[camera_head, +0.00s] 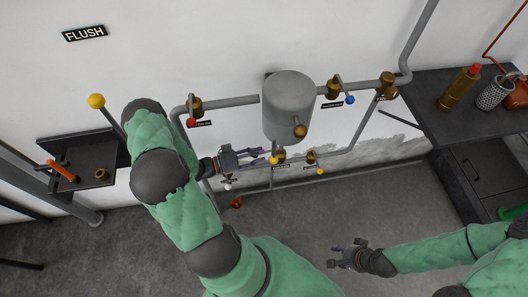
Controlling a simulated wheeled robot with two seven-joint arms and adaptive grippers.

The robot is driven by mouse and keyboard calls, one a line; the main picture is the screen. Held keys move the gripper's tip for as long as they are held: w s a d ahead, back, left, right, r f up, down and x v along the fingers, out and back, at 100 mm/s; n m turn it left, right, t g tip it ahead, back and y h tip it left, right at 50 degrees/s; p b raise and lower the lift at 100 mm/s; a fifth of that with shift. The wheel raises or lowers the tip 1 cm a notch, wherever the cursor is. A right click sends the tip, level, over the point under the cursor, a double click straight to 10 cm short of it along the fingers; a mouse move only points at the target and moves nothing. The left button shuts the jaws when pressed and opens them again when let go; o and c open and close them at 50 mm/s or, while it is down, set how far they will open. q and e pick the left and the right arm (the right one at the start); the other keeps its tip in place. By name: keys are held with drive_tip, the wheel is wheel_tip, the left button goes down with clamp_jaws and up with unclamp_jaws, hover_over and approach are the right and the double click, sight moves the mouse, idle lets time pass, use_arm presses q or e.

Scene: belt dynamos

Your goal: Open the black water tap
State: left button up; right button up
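Several small taps with coloured knobs sit on the grey pipes around a grey tank (288,105). A brass valve (387,84) at the right has a lever that ends in a dark knob (379,98); it looks like the black tap, but it is small and I cannot be sure. My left gripper (262,157) is open and points right below the tank. Its fingertips are close to a yellow knob (274,160); I cannot tell if they touch. My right gripper (333,256) looks open and empty, over the floor and well below the dark knob.
A red knob (191,123), a blue knob (350,100) and another yellow knob (320,171) are on nearby taps. A dark bench (432,108) with a brass bottle (459,89) stands at the right. A lever box (85,160) is at the left.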

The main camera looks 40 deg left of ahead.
use_arm(q)
drive_tip(key=v, duration=0.8)
drive_tip(key=shift+s+a, duration=0.2)
drive_tip(key=shift+s, duration=0.15)
